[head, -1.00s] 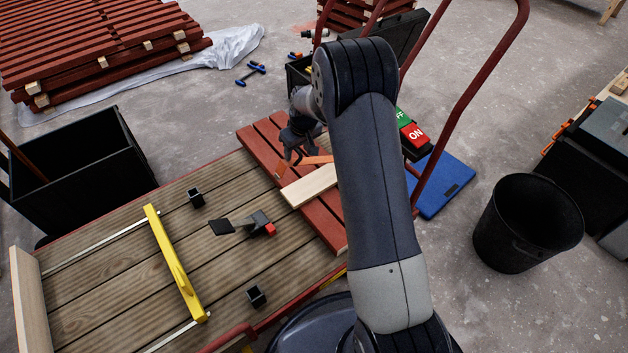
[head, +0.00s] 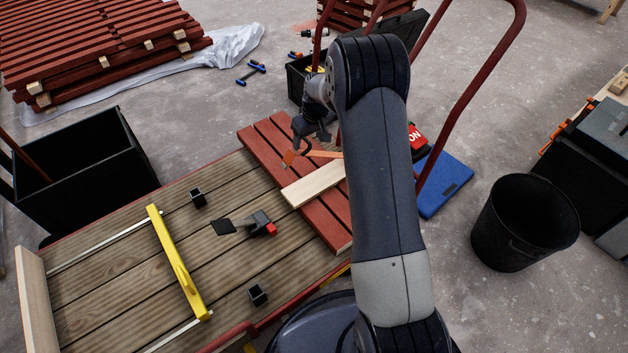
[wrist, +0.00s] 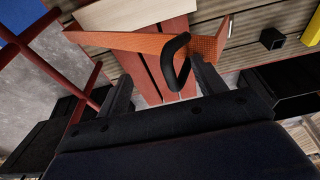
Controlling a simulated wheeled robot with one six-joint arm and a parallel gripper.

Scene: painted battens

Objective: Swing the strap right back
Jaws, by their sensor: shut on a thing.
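The orange strap (head: 322,154) shows above the red slatted panel (head: 275,147), near a pale batten (head: 313,184) lying across the slats. Its far end is hidden behind my arm. In the wrist view the strap (wrist: 125,41) runs across the top to a wider orange end (wrist: 208,46) with a black loop (wrist: 174,60) beside it. My gripper (head: 297,146) is at the strap's free end, above the panel.
The panel rests on a plank deck with a yellow bar (head: 175,262), black sockets (head: 258,294) and a black-and-red clamp (head: 262,222). Red tube handles (head: 478,75) rise at the right.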

